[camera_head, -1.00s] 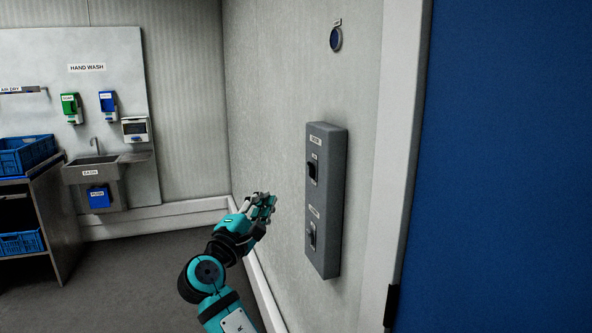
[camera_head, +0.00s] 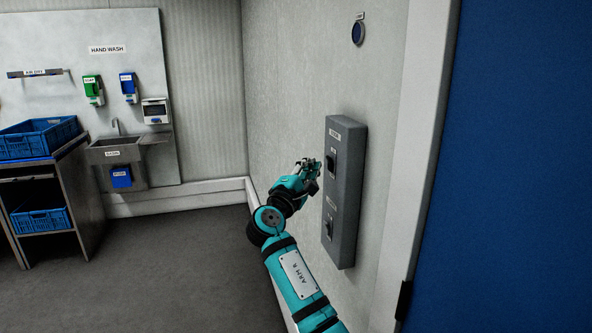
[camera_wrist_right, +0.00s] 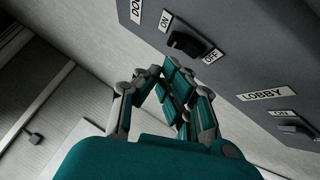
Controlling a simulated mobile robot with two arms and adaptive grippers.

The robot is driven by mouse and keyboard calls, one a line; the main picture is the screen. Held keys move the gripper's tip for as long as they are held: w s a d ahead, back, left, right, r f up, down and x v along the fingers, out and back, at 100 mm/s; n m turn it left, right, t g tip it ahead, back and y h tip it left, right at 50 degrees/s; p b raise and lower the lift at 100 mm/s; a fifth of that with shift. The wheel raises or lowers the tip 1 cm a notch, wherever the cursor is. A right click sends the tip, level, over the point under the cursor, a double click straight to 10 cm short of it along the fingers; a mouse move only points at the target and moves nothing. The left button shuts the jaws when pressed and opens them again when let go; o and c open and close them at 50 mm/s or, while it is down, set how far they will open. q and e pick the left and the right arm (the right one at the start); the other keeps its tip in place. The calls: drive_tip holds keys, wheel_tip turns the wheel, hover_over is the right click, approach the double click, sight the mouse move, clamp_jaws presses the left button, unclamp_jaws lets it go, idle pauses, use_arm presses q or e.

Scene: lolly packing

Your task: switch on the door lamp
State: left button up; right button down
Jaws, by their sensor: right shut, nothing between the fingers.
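A grey switch box (camera_head: 345,200) is fixed upright on the wall. Its upper black switch (camera_head: 331,161) also shows in the right wrist view (camera_wrist_right: 188,43), between ON and OFF labels, under a partly cut-off label starting "DO". Which way it is set I cannot tell. The lower switch (camera_head: 329,227) is labelled LOBBY in the wrist view. A round dark blue lamp (camera_head: 357,33) sits higher on the wall and looks unlit; its label is too small to read. My right gripper (camera_head: 313,165) is shut and empty, just left of the upper switch. My left gripper is out of view.
A blue door (camera_head: 520,170) with a pale frame (camera_head: 425,150) stands right of the box. A sink (camera_head: 115,151) and a rack with blue crates (camera_head: 42,220) are at the far left. The floor between is clear.

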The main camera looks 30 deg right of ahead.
sight(330, 164)
drive_tip(key=shift+s+d+r, duration=0.15)
drive_tip(key=shift+d, duration=0.2)
drive_tip(key=shift+s+d+r, duration=0.1)
drive_tip(key=shift+d, duration=0.25)
drive_tip(key=shift+s+d+r+m+g+p, duration=0.1)
drive_tip(key=shift+d+r+m+g+p, duration=0.25)
drive_tip(key=shift+m+g+p, duration=0.25)
